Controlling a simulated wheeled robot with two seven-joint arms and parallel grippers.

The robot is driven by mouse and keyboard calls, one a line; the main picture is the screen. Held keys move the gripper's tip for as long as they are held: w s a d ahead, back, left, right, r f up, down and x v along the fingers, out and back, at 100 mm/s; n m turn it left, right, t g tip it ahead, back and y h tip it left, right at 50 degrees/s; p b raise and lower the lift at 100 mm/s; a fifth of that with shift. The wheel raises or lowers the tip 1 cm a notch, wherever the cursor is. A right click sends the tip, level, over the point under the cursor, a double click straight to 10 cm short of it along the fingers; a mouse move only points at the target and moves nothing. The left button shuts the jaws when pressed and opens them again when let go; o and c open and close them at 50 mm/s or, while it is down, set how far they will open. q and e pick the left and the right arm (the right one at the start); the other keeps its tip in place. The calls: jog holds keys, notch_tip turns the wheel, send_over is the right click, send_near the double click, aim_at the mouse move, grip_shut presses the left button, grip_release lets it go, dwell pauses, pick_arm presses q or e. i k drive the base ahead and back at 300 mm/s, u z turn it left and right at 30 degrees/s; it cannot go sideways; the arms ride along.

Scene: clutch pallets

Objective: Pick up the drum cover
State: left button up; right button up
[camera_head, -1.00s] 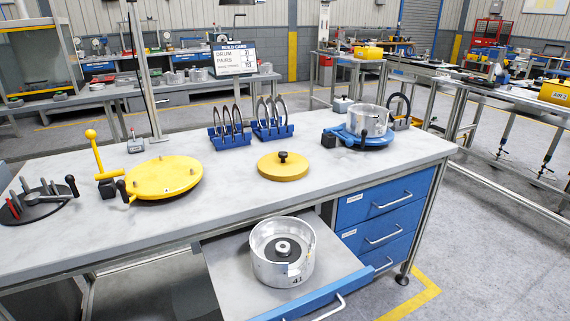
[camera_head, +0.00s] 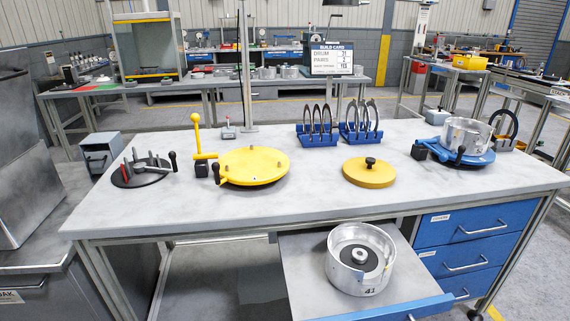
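The drum cover appears to be the flat yellow-gold disc (camera_head: 352,174) with a black knob on top. It lies flat on the grey workbench top (camera_head: 320,204), right of centre and near the front edge. A silver drum (camera_head: 336,272) marked 41 sits below it on an open pull-out shelf. Another silver drum (camera_head: 454,134) sits on a blue round fixture (camera_head: 477,158) at the bench's right end. Neither of my grippers is in view.
A yellow round plate with a handle (camera_head: 252,166) and a black round tool stand (camera_head: 130,179) are on the left. Two blue racks (camera_head: 318,140) hold curved dark shoes behind the cover. The open shelf (camera_head: 300,262) juts out in front. Bare bench surrounds the cover.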

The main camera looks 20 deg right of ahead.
aim_at(367, 172)
jog(key=u, duration=2.05)
jog(key=k, duration=2.05)
jog(key=z, duration=1.7)
jog(key=i, duration=0.3)
jog(key=u, duration=0.1)
